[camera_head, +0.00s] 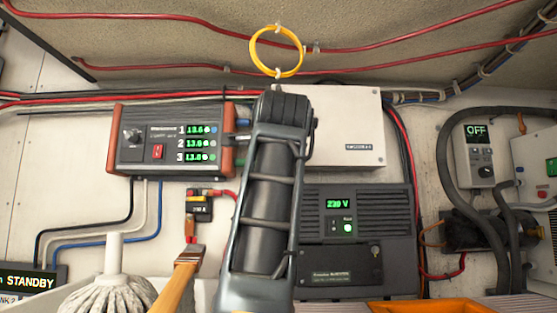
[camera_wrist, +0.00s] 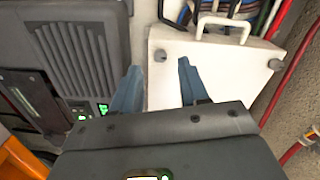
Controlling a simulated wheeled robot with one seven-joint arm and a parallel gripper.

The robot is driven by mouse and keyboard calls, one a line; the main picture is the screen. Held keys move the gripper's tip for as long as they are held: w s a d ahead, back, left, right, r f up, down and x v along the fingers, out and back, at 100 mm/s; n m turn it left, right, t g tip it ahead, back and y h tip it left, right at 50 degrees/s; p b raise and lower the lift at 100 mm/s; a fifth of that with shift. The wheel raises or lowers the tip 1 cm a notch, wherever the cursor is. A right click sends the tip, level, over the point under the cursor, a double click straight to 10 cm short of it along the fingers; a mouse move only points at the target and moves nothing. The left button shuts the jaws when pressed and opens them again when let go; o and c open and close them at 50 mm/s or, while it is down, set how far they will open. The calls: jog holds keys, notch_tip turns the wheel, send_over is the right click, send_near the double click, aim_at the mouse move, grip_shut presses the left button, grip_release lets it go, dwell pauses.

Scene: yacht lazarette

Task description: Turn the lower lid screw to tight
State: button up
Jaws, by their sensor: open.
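The white box (camera_head: 353,127) with its lid hangs on the wall behind my arm. In the wrist view the box (camera_wrist: 225,75) appears turned, with a bail handle (camera_wrist: 222,22) along its top edge. The lower lid screw (camera_wrist: 160,55) is a small grey head near the box edge beside the vented unit. The upper lid screw (camera_wrist: 275,64) is at the other corner. My gripper (camera_wrist: 160,66) is open and empty; the lower screw shows between and just beyond its fingertips. Contact cannot be told, nor the screw's slot angle.
A vented unit (camera_head: 362,222) reading 230 V is below the box. A red-ended display panel (camera_head: 165,138) is to the left. Red cables (camera_head: 430,60) run above, and a yellow ring (camera_head: 253,50) hangs there. A brush (camera_head: 184,270) and a mop (camera_head: 108,292) stand in front.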

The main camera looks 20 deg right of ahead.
jog(key=shift+b+v, duration=0.4)
jog(key=shift+v, duration=1.7)
